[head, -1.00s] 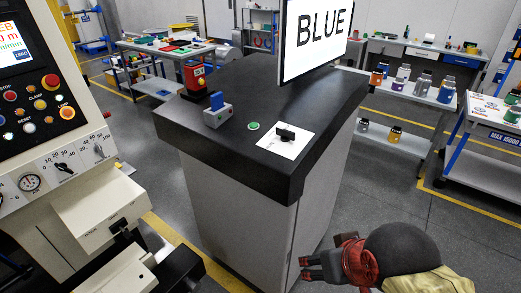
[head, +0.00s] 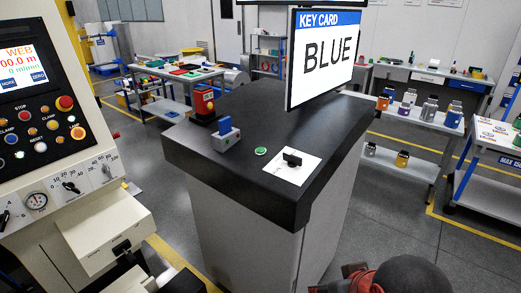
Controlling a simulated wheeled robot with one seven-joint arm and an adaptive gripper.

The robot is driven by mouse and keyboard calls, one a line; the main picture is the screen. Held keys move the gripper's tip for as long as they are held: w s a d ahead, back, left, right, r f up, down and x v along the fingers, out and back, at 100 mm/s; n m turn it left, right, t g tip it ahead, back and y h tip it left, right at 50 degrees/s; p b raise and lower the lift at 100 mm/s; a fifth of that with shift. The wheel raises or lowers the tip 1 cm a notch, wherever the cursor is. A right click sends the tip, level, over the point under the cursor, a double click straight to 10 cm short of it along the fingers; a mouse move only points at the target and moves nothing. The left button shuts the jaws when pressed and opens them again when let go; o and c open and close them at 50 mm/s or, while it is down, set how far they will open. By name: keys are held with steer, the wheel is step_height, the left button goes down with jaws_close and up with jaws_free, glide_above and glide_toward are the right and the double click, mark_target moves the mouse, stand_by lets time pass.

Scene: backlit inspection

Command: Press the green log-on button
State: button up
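The green button (head: 260,151) is a small round button on the black top of the cabinet (head: 262,112). It sits between a grey card holder (head: 226,141) with a blue card (head: 223,126) upright in it and a white plate (head: 291,169) with a black knob (head: 292,158). A screen (head: 322,56) above the cabinet reads "KEY CARD BLUE". My gripper (head: 322,288) is at the bottom edge, below the cabinet top and apart from the button. Its fingers are mostly cut off, so their opening is unclear.
A red device (head: 203,105) stands at the cabinet's back left. A machine panel (head: 45,120) with several buttons and dials is at the left. Shelves with jars (head: 409,102) stand to the right. The floor right of the cabinet is clear.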

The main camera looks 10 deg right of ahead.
steer(key=c, duration=1)
jaws_close()
stand_by(0.7)
